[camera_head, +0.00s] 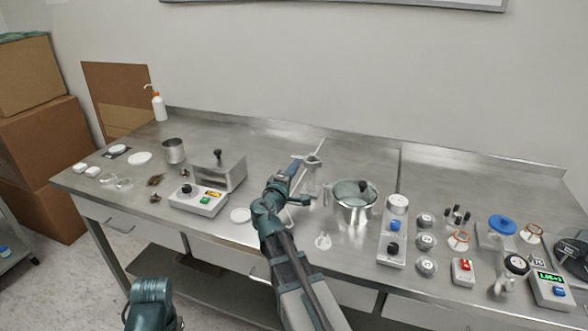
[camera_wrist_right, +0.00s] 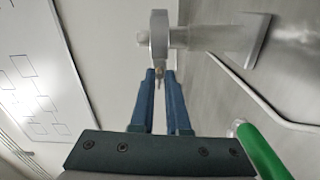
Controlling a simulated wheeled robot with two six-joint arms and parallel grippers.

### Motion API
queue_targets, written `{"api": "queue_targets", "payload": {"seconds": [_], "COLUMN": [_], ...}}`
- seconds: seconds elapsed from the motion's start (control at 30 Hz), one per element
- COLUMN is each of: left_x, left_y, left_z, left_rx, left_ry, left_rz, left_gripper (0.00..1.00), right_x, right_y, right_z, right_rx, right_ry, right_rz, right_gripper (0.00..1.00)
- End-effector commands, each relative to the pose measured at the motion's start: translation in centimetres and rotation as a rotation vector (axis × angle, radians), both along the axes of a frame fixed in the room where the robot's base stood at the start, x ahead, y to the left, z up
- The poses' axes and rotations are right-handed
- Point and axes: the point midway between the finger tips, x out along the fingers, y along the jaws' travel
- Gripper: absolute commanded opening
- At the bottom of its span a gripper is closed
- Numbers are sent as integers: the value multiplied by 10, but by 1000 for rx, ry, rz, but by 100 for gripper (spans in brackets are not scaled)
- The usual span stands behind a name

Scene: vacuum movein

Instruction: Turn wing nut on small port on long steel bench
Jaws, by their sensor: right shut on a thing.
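A small grey metal port (camera_head: 312,179) stands on the long steel bench (camera_head: 262,146), left of a glass-lidded pot. In the right wrist view the port's pipe (camera_wrist_right: 212,38) runs sideways, with a clamp ring (camera_wrist_right: 158,40) around its end. My right gripper (camera_head: 297,164) is at the port's left side; it also shows in the right wrist view (camera_wrist_right: 160,77). Its blue fingers are shut on the small wing nut (camera_wrist_right: 159,83) just below the ring. The nut is mostly hidden between the fingertips. My left arm shows at the bottom left, but its gripper is out of view.
The pot (camera_head: 354,203) stands close on the right, beside a white control box (camera_head: 393,240). Several gauges and fittings crowd the right end. A metal box (camera_head: 222,171) and a white controller (camera_head: 199,200) stand to the left. Bare bench lies behind the port.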

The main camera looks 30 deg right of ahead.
Motion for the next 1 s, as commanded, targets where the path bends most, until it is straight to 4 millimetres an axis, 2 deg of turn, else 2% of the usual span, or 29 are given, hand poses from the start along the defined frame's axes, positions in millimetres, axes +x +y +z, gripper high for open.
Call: {"api": "queue_targets", "payload": {"seconds": [1.0], "left_x": [0], "left_y": [0], "left_z": [-3], "left_rx": [0], "left_ry": [0], "left_rz": [0], "left_gripper": [50], "right_x": [0], "right_y": [1], "right_z": [-3], "right_rx": [598], "right_ry": [-698], "right_rz": [-2], "right_gripper": [0]}}
